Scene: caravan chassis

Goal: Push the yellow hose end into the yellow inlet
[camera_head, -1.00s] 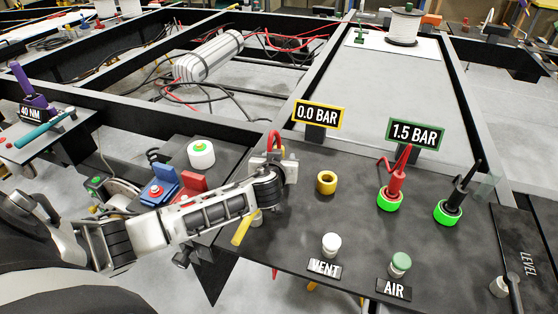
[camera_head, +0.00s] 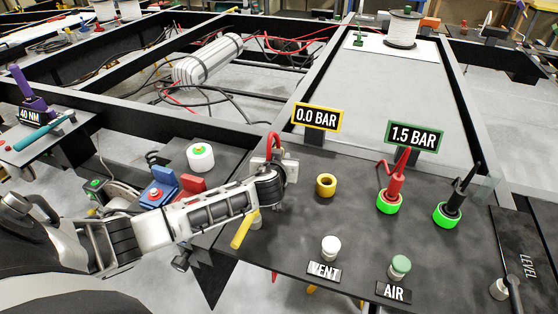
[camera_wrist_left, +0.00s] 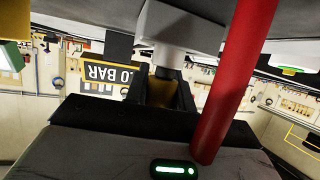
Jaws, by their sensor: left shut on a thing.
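A yellow tube-like length (camera_head: 242,231) shows below my forearm. How it joins the gripped piece is hidden. My right gripper is not in view.
A sign reading 0.0 BAR (camera_head: 317,117) stands behind the inlet. Red (camera_head: 392,190) and black (camera_head: 455,203) plugs sit in green-ringed sockets to the right. White VENT (camera_head: 331,248) and green AIR (camera_head: 399,267) knobs are in front.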

